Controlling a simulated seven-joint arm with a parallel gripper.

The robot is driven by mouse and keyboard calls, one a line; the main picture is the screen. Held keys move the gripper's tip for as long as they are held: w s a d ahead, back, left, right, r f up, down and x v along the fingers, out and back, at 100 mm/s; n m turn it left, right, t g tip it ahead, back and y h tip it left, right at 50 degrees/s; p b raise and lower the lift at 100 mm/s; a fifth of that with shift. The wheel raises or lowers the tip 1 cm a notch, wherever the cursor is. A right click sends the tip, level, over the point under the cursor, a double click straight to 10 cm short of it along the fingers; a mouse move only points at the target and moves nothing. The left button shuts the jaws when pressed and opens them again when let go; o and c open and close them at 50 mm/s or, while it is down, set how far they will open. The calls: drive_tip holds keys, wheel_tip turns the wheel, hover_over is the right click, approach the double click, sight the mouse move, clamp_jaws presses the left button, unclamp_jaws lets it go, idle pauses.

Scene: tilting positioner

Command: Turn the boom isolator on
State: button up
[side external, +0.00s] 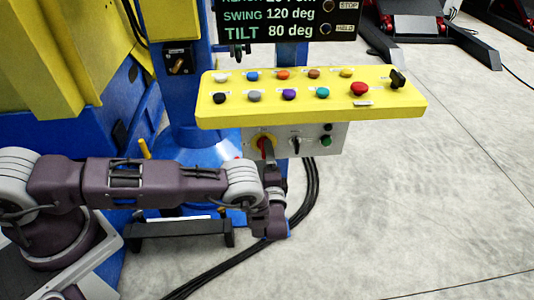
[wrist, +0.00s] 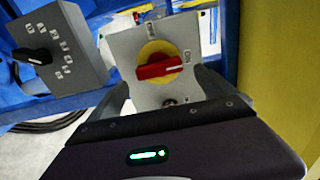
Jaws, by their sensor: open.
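In the wrist view the handle lies nearly level, slightly tilted. The same red and yellow switch (side external: 264,142) shows below the yellow console in the side external view, partly hidden by my wrist. My gripper (wrist: 163,88) is open and faces the plate. One finger is on each side of the handle in the picture, with nothing held. I cannot tell whether the fingertips touch the plate. My gripper (side external: 267,166) is just below the switch in the side view.
A grey box with a black knob (wrist: 38,56) is at left in the wrist view. The yellow console (side external: 415,103) with several coloured buttons overhangs the switch. A black selector (side external: 295,144) and a green button (side external: 326,141) are beside it. Black cables (side external: 311,190) hang below.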

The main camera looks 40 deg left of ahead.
drive_tip(key=d+r+m+t+h, duration=0.2)
drive_tip(key=d+r+h, duration=0.4)
drive_tip(key=d, duration=0.4)
drive_tip(key=s+d+r+m+t+h, duration=0.1)
drive_tip(key=d+r+m+h, duration=0.1)
drive_tip(key=d+r+h, duration=0.6)
drive_tip(key=d+r+m+t+h, duration=0.25)
drive_tip(key=d+h, duration=0.25)
drive_tip(key=d, duration=0.7)
wheel_tip(320, 180, up, 6)
drive_tip(key=w+a+n+g, duration=0.1)
drive_tip(key=n+g, duration=0.1)
drive_tip(key=n, duration=0.1)
drive_tip(key=a+r+n+g+y, duration=0.25)
drive_tip(key=a+r+n, duration=0.25)
drive_tip(key=a+r, duration=0.4)
drive_tip(key=s+a+r+n+g+y, duration=0.2)
drive_tip(key=s+a+r+n+g, duration=0.1)
drive_tip(key=s+a+r, duration=0.45)
drive_tip(key=s+a+n+g+y, duration=0.1)
drive_tip(key=s+a, duration=0.4)
drive_tip(key=s, duration=1)
drive_tip(key=s+a+f+n+g, duration=0.1)
drive_tip(key=s+a+n+g, duration=0.2)
drive_tip(key=s, duration=1.2)
drive_tip(key=a+g, duration=0.1)
drive_tip(key=a, duration=0.2)
drive_tip(key=shift+a+n+y, duration=0.15)
drive_tip(key=shift+n+y, duration=0.2)
